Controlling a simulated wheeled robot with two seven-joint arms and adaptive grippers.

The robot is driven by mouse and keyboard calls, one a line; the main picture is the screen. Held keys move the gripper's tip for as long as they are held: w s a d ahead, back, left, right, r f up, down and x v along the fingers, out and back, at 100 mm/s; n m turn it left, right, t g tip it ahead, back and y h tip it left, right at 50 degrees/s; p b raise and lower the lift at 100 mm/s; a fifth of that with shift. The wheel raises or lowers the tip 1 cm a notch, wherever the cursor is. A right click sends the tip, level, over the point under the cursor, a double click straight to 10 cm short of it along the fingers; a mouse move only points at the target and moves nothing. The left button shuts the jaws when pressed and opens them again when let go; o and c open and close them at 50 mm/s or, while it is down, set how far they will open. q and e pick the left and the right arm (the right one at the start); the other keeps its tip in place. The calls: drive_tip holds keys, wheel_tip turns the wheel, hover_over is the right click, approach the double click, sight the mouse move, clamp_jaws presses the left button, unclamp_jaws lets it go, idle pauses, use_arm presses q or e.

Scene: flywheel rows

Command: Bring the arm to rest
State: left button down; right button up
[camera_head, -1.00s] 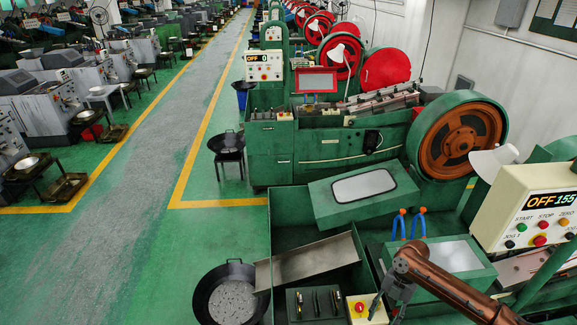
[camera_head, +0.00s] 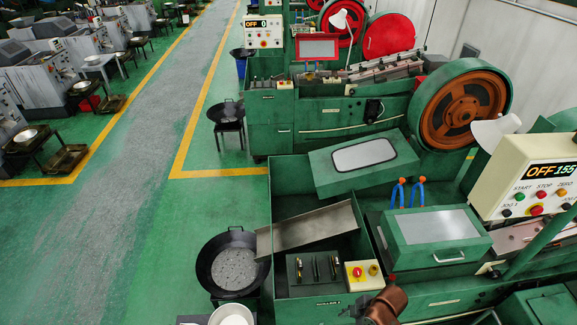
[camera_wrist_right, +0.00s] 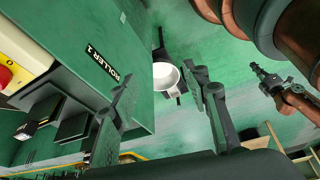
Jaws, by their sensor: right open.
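My right arm shows at the bottom edge of the head view, low beside the front machine. Its gripper (camera_head: 362,308) is small there and partly cut off. In the right wrist view the right gripper (camera_wrist_right: 163,88) has its two dark fingers wide apart, with nothing between them.
A white bowl (camera_head: 231,316) stands on the floor side, near a black pan (camera_head: 233,268) under the metal chute (camera_head: 308,230). A small box with a red button (camera_head: 358,272) sits on the machine edge.

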drive_tip(key=s+d+r+m+t+h, duration=0.3)
drive_tip(key=s+d+m+h, duration=0.2)
drive_tip(key=s+d+m, duration=1)
wheel_tip(320, 180, down, 33)
drive_tip(key=g+b, duration=0.2)
drive_tip(key=b, duration=0.3)
drive_tip(key=s+f+b, duration=0.2)
drive_tip(key=s+f, duration=0.8)
drive_tip(key=f, duration=0.2)
drive_tip(key=s+f+g+b, duration=0.1)
drive_tip(key=s+f+b, duration=0.2)
drive_tip(key=s+f, duration=0.7)
wheel_tip(320, 180, down, 3)
drive_tip(key=shift+f+y, duration=0.15)
drive_tip(key=shift+y, duration=0.25)
drive_tip(key=shift+a, duration=0.1)
drive_tip(key=shift+c, duration=0.6)
